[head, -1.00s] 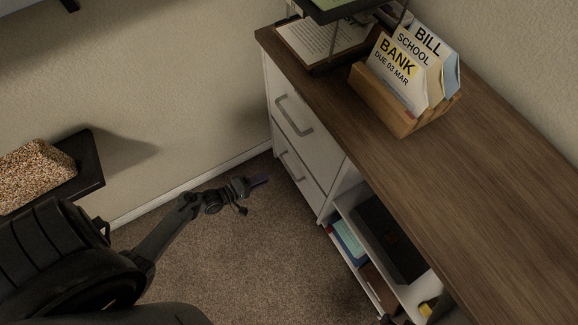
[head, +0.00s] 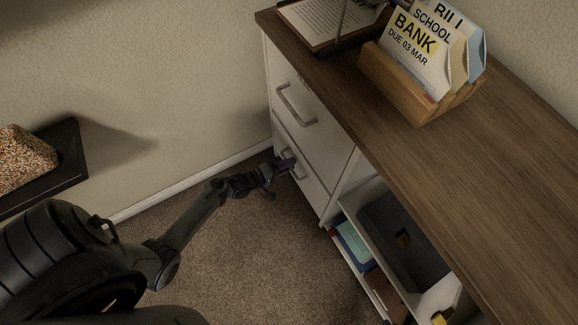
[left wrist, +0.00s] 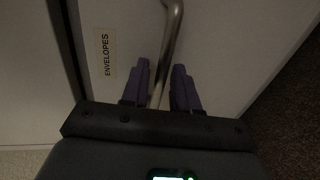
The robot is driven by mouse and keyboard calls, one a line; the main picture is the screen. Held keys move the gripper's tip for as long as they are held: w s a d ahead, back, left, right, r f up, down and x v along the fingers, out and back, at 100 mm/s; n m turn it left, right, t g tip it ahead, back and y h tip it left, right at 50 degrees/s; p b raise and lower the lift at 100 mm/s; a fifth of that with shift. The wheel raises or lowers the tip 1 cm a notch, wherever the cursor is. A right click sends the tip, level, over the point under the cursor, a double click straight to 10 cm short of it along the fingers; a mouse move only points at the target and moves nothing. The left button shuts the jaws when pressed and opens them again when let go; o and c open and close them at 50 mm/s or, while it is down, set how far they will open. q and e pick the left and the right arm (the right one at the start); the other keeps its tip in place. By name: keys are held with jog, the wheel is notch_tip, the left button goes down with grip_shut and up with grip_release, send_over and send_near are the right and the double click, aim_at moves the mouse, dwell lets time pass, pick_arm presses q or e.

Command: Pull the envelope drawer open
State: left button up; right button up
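The envelope drawer (head: 312,187) is the lower of two white drawers at the cabinet's end, and it looks shut. In the left wrist view its front (left wrist: 105,25) carries a label (left wrist: 106,54) reading ENVELOPES. Its grey metal handle (left wrist: 171,35) runs down between the purple fingers of my left gripper (left wrist: 163,82). The fingers are apart, with a narrow gap showing beside the bar. In the head view my left gripper (head: 285,165) is at the lower handle and hides part of it. My right gripper is not in view.
The upper drawer (head: 312,125) has its own handle (head: 294,107). The wooden top (head: 455,165) holds a letter rack (head: 405,95) with envelopes and a clipboard (head: 318,22). Open shelves (head: 400,240) lie to the right. Carpet (head: 265,245) is clear before the drawers.

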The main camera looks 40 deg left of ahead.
pick_arm(q)
jog(key=shift+w+d, duration=0.15)
jog(key=shift+d, duration=0.05)
jog(key=shift+a, duration=0.1)
grip_shut()
